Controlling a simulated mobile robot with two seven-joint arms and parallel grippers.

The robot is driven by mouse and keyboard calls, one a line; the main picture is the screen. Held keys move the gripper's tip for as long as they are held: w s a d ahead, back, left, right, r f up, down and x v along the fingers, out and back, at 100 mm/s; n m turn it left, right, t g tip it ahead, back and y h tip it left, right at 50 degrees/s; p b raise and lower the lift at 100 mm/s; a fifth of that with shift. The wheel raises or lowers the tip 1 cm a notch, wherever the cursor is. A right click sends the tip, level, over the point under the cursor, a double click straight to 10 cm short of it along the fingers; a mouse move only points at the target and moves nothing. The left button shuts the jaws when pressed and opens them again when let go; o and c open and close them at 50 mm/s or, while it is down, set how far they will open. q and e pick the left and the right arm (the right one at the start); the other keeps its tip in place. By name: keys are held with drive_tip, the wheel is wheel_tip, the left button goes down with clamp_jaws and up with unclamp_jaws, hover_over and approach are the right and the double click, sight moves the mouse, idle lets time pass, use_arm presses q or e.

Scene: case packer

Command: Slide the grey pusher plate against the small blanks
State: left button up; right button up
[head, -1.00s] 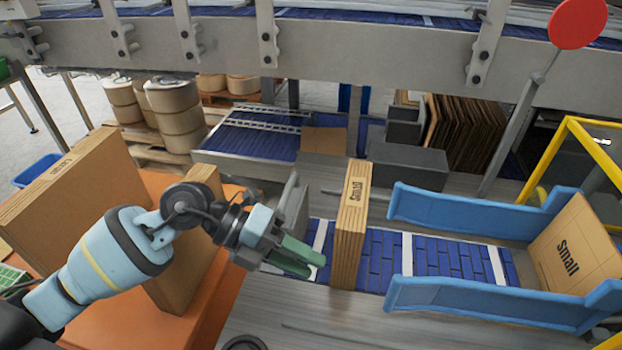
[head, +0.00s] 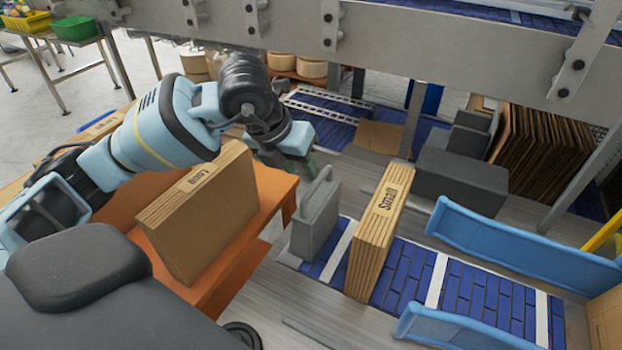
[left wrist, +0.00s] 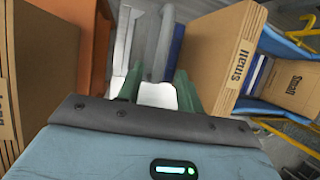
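The grey pusher plate (head: 315,222) stands upright at the left end of the blue conveyor, with a raised upper part. The small blanks (head: 378,235), a brown stack marked "Small", stand upright to its right, with a gap of belt between them. They also show in the left wrist view (left wrist: 222,50). My left gripper (head: 305,168) is at the plate's far upper side, its tips partly hidden. In the left wrist view its green fingers (left wrist: 158,88) are apart, with a pale surface between them. Contact with the plate cannot be told. My right gripper is out of view.
Brown large blanks (head: 205,215) stand on the orange table (head: 270,190) left of the plate, beneath my left arm. Blue side guides (head: 520,245) flank the belt (head: 470,290) farther right. A grey frame beam (head: 440,45) crosses above the conveyor.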

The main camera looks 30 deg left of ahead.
sight(313, 185)
use_arm(q)
drive_tip(key=x, duration=0.6)
drive_tip(key=shift+r, duration=0.1)
clamp_jaws()
